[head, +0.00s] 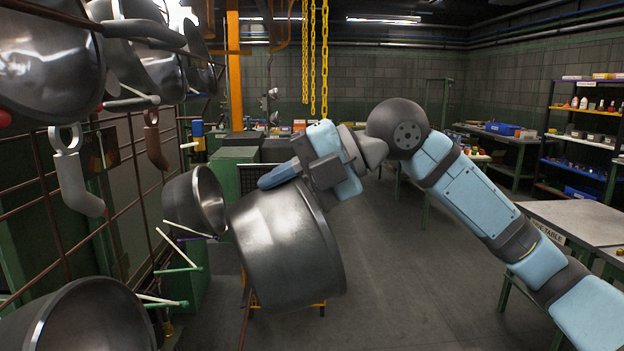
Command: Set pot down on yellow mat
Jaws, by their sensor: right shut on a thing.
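A large metal pot (287,245) hangs tilted in the middle of the head view. My right gripper (283,174) is at the pot's upper edge and is shut on it. The exact spot of the grip is partly hidden by the fingers. My right arm reaches in from the lower right. No yellow mat can be made out in this view. My left gripper is not in view.
A rack (108,190) on the left carries several hanging pots and a smaller pot (196,200) close beside the held one. Another pot (85,318) is at lower left. A grey table (575,222) stands at right. The floor (420,270) between is clear.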

